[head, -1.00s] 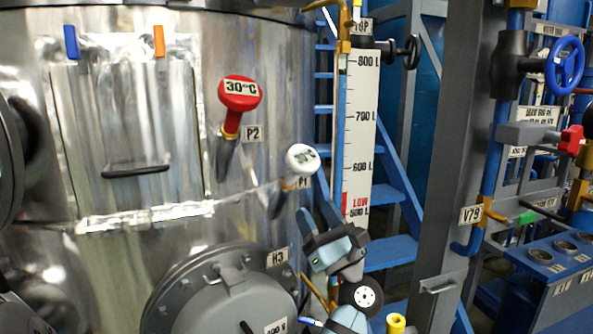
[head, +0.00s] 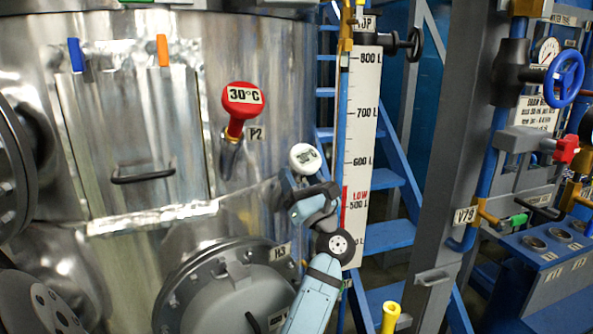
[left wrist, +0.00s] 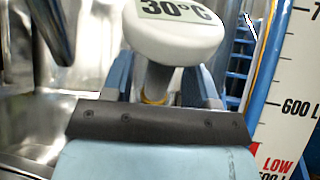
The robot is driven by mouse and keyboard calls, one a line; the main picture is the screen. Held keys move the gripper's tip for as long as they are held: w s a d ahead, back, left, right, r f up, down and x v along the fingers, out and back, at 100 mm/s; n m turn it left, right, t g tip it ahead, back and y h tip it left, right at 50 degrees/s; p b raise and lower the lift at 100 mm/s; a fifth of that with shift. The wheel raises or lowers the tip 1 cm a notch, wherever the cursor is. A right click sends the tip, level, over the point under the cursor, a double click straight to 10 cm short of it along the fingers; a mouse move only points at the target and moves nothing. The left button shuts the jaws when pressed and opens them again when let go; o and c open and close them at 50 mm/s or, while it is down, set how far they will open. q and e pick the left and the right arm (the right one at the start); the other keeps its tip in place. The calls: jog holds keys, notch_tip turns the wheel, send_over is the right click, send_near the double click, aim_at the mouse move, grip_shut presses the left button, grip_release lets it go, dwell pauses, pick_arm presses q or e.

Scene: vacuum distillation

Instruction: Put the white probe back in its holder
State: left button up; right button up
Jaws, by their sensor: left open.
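The white probe (head: 305,157) has a round head with a display and sticks out from the steel tank wall. In the left wrist view its head (left wrist: 175,25) reads 30°C, with a short stem and a brass ring (left wrist: 155,97) below. My left gripper (head: 303,185) is just below the head in the head view. In the left wrist view the open fingers (left wrist: 160,85) stand on either side of the stem; I cannot tell whether they touch it. The probe's holder is mostly hidden behind my gripper. My right gripper is not in view.
A red probe (head: 242,98) sits in the tank wall at upper left, by the P2 label. A round flange (head: 230,285) marked H3 juts out below. A level scale (head: 361,130) and blue stairs (head: 390,235) stand close on the right.

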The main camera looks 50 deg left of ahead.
aim_at(314, 171)
pick_arm(q)
jog(key=shift+c, duration=0.2)
grip_shut()
jog(key=shift+d+r, duration=0.1)
jog(key=shift+s+d+r+p, duration=0.15)
jog(key=shift+d+r+p, duration=0.25)
jog(key=shift+d+r, duration=0.45)
jog(key=shift+s+d+r+p, duration=0.15)
jog(key=shift+d+r+p, duration=0.25)
jog(key=shift+d+r, duration=0.4)
jog(key=shift+r, duration=0.25)
jog(key=d+r, duration=0.1)
jog(key=d+r+p, duration=0.1)
jog(key=d+r, duration=0.1)
jog(key=shift+s+r, duration=0.3)
dwell(0.6)
